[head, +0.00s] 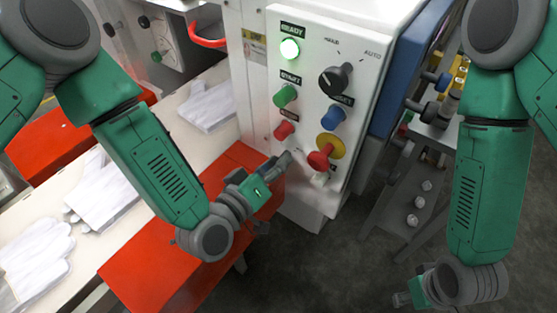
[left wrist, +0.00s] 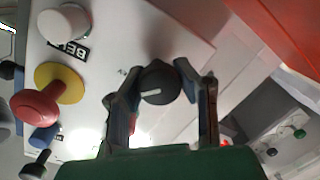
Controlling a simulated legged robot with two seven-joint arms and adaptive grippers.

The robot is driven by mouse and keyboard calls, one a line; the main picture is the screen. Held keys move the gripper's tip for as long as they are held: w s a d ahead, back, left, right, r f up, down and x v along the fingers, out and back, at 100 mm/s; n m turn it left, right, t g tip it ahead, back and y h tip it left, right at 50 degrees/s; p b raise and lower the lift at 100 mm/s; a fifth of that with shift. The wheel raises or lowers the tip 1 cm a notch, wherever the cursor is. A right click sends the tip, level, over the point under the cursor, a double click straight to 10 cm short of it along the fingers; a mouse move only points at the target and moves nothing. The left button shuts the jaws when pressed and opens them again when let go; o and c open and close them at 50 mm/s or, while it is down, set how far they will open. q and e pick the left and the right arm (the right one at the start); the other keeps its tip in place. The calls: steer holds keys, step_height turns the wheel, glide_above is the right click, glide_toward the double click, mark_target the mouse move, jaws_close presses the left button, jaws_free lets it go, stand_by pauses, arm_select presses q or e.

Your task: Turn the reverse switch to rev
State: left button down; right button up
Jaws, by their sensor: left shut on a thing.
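The reverse switch is a round black knob (left wrist: 158,83) with a white pointer line, low on the white control panel (left wrist: 180,35) in the left wrist view. My left gripper (left wrist: 160,86) has a finger on either side of the knob and is shut on it. In the head view my left gripper (head: 284,160) reaches the panel's lower left and hides the knob. The markings around this knob are too small to read. My right gripper (head: 402,298) hangs at the lower right, away from the panel; its jaw opening is unclear.
Beside the knob are a red stop button (head: 318,160) on a yellow disc and a white button (head: 320,180). Above are a lit green lamp (head: 289,49), green (head: 285,96), red (head: 284,130) and blue buttons (head: 333,117), and a black selector (head: 335,79).

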arm_select(q)
steer(key=c, duration=1.2)
jaws_free()
steer(key=shift+s+f, duration=0.25)
steer(key=shift+f, duration=0.15)
steer(key=shift+o, duration=0.3)
steer(key=shift+a+r, duration=0.1)
steer(key=shift+r, duration=0.05)
steer(key=shift+w+r, duration=0.1)
steer(key=v, duration=1.2)
